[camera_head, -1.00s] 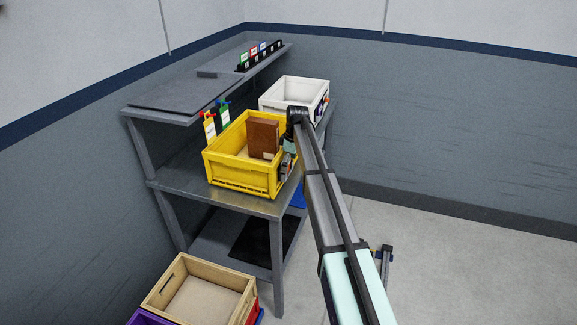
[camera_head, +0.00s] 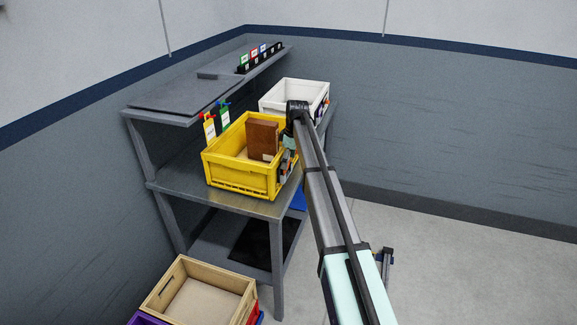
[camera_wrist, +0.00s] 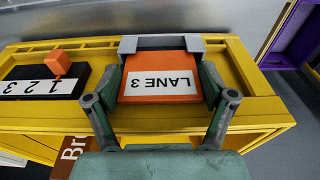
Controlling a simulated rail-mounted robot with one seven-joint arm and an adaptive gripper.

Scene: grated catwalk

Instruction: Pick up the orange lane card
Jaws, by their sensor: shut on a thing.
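The orange lane card (camera_wrist: 162,85), marked "LANE 3", appears upside down in the wrist view. It is between the fingers of my gripper (camera_wrist: 161,43), which is shut on it. The card lies over the rim area of the yellow crate (camera_wrist: 262,85); I cannot tell whether it still touches the crate.
A black block marked 1 2 3 (camera_wrist: 40,85) with an orange knob (camera_wrist: 62,62) sits beside the card. A brown box (camera_head: 262,138) stands in the yellow crate. A white crate (camera_head: 279,103) is behind. A wooden crate (camera_head: 160,292) is below at the front.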

